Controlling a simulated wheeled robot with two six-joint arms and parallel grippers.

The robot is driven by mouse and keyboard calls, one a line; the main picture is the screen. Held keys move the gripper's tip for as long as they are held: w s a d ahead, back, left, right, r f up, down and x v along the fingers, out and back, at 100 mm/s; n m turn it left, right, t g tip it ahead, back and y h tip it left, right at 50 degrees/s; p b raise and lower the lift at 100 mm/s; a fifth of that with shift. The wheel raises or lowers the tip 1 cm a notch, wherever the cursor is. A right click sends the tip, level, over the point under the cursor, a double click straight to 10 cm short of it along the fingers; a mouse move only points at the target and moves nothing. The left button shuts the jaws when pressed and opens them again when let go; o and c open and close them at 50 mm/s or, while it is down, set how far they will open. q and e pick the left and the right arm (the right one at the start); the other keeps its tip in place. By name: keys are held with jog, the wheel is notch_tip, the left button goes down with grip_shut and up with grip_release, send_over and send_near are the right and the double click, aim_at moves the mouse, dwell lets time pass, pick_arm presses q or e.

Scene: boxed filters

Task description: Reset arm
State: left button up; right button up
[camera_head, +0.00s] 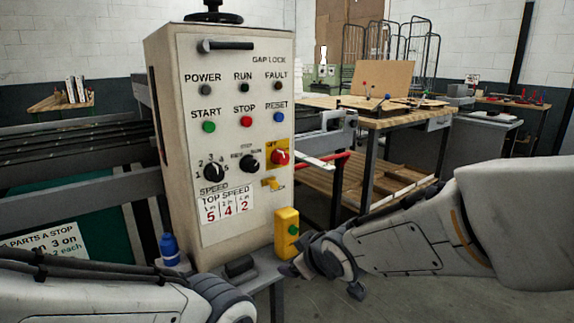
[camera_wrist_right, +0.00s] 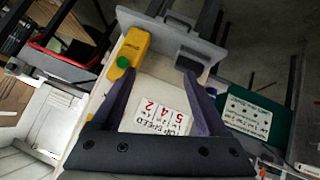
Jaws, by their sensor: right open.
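The cream control cabinet (camera_head: 225,130) stands in the middle of the head view, with START, STOP and RESET buttons, a speed knob, and a red rotary switch on a yellow plate. My right gripper (camera_head: 318,264) is low at the cabinet's right side, near the yellow box with a green button (camera_head: 287,232). In the right wrist view my right gripper (camera_wrist_right: 159,76) is open, its fingers apart and empty, with the TOP SPEED card (camera_wrist_right: 155,108) behind them. The yellow box (camera_wrist_right: 132,48) is beside one finger there. My left arm enters at lower left; its gripper is out of view.
A grey ledge (camera_head: 262,273) below the cabinet bears a dark block (camera_head: 241,267). A blue bottle (camera_head: 169,249) stands left of it. A wooden workbench (camera_head: 385,118) is behind at right. Rollers (camera_head: 75,150) run along the left. Open floor lies at lower right.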

jog(key=s+d+f+m+g+h, duration=0.1)
jog(key=s+f+g, duration=0.15)
jog(key=s, duration=0.65)
jog(key=s+d+f+g+h, duration=0.15)
jog(key=s+g, duration=0.25)
jog(key=s, duration=0.5)
jog(key=s+f+m+g, duration=0.1)
jog(key=s+f+g, duration=0.2)
jog(key=s, duration=0.6)
notch_tip(320, 180, up, 22)
jog(key=p, duration=2.2)
jog(key=shift+w, duration=0.25)
jog(key=shift+t, duration=0.25)
jog(key=shift+c, duration=0.4)
